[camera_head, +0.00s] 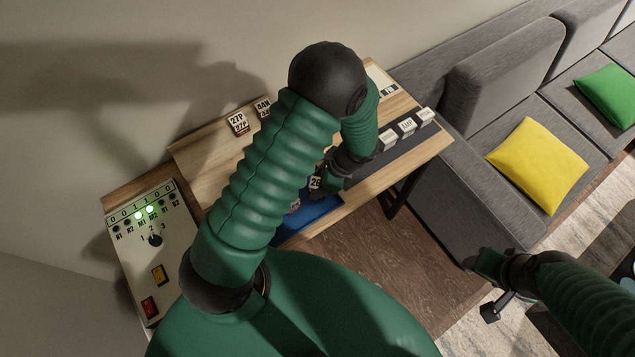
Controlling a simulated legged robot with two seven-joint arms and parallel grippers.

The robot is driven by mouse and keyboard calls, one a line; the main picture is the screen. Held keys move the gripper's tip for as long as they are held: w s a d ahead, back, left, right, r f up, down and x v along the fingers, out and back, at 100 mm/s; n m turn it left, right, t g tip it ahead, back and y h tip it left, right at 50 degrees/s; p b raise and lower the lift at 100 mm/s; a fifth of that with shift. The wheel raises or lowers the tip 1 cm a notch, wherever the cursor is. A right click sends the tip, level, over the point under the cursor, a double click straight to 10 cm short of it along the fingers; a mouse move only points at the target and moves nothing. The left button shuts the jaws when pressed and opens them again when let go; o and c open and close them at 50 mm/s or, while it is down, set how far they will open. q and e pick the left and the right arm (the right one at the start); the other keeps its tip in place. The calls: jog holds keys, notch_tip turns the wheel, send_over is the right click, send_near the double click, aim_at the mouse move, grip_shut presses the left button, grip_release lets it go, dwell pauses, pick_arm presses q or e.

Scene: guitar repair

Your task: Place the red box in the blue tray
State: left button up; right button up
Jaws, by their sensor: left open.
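The blue tray (318,214) lies at the table's front edge, mostly hidden behind my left arm. A small reddish patch (294,206) shows at the tray's left part beside the arm; I cannot tell whether it is the red box. My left gripper (326,186) is open above or beside the tray's far right corner, partly hidden by its own wrist. A small dark box with a white label (315,182) shows right at its fingers; I cannot tell whether they touch. My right gripper (487,286) hangs at the lower right, away from the table; its jaw opening is unclear.
Two labelled dark boxes (238,123) stand at the table's back left. Several white-topped blocks (407,127) stand on a dark strip at the right. A control panel (150,240) with lights and buttons is at the left. A grey sofa (500,80) stands right of the table.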

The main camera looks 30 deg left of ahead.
pick_arm(q)
jog(key=v, duration=1.1)
jog(key=s+r+n+t+h, duration=0.4)
jog(key=s+r+n, duration=0.1)
jog(key=n, duration=0.8)
jog(key=shift+s+d+r+n, duration=0.2)
jog(key=shift+s+r+n, duration=0.1)
jog(key=shift+s, duration=0.3)
